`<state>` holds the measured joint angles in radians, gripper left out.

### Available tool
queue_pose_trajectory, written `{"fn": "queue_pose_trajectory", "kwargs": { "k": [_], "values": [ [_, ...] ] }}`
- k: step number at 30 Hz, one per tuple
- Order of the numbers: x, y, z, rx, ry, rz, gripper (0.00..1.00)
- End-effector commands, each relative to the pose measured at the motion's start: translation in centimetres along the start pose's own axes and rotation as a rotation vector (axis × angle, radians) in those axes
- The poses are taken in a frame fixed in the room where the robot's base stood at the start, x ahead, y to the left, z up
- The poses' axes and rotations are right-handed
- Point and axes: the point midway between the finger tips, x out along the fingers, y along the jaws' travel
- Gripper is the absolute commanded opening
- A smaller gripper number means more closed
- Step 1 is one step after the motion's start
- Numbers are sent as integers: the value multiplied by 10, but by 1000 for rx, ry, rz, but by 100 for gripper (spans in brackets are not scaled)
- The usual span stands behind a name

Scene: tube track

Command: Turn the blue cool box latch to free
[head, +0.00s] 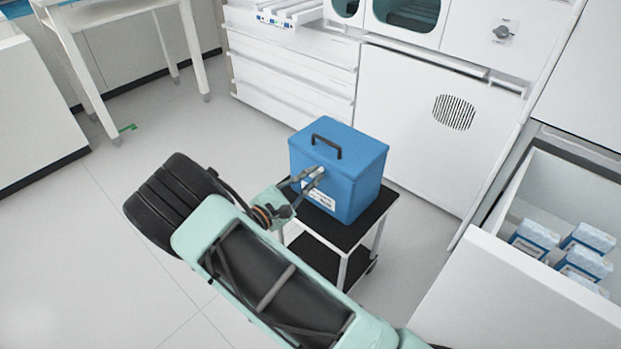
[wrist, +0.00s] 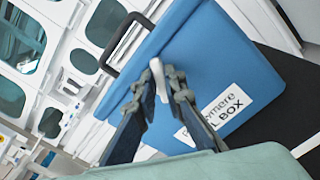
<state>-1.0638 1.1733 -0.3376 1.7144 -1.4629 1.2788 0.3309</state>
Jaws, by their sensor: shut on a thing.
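The blue cool box (head: 345,168) stands upright on a small cart with a black top, its lid closed and a black handle (head: 327,145) on the lid. My gripper (head: 312,177) reaches to the box's front face from the left. In the wrist view the fingers (wrist: 167,84) are shut on the pale latch (wrist: 158,75), near the lid seam of the cool box (wrist: 210,70). The fingers hide part of the latch. A white label (wrist: 225,110) lies beside the fingers on the same face.
The cart's black top (head: 382,205) leaves little margin around the box. An open white drawer (head: 510,270) with several packs stands at the right. White cabinets (head: 415,130) stand behind the cart. The floor (head: 80,250) at left is clear.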

Motion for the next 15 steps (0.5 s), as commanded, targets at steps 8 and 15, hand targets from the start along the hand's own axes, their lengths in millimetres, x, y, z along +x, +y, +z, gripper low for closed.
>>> {"fn": "queue_pose_trajectory", "kwargs": {
  "k": [8,15],
  "values": [
    [-1,-6,-4,263,2,1,0],
    [-1,-10,-6,490,3,1,0]
  ]
}}
